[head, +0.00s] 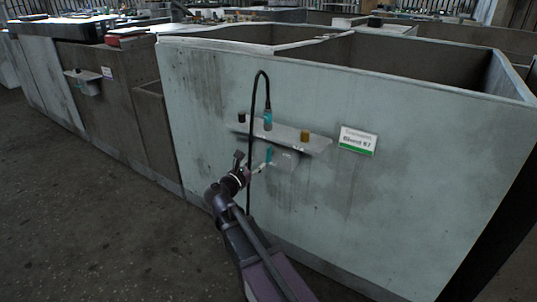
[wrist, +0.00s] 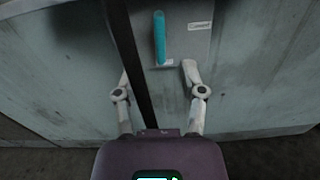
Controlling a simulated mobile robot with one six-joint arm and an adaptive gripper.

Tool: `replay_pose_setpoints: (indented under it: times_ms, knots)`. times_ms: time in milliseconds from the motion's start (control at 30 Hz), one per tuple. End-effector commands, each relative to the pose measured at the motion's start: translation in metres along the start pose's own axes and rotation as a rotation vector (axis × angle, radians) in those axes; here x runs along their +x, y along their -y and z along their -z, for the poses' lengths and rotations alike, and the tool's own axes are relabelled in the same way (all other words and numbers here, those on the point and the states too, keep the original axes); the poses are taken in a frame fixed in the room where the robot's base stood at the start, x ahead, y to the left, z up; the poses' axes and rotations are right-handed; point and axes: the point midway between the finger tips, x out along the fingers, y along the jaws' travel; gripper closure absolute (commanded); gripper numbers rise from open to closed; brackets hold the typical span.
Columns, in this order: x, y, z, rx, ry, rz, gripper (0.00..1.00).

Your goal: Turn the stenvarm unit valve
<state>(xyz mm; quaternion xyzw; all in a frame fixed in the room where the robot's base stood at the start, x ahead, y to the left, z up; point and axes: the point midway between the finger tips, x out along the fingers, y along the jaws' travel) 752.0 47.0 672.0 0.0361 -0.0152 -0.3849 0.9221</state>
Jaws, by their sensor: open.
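A grey box (head: 283,161) is fixed to the pale wall under a shelf. A teal lever (wrist: 160,38), which I take for the valve handle, stands upright on the box's face in the wrist view; it also shows small in the head view (head: 269,155). My gripper (wrist: 157,72) is open and empty, its fingers spread just below the lever, one to each side. In the head view my gripper (head: 262,168) is at the box's left side. Whether a finger touches the box, I cannot tell.
A black cable (wrist: 133,65) hangs close past my left finger. The shelf (head: 290,134) above carries a teal fitting (head: 268,120) and an amber jar (head: 305,136). A green-white sign (head: 358,140) is right of it. Open floor (head: 90,220) lies left.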

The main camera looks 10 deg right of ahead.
Motion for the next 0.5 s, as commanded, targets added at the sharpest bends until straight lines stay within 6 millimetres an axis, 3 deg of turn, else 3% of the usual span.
replay_pose_setpoints:
  times_ms: [300, 500]
  knots:
    - [0.049, -0.001, 0.0, 0.0, 0.0, 0.001, 0.47]
    - [0.07, -0.001, 0.0, 0.0, 0.0, 0.0, 0.47]
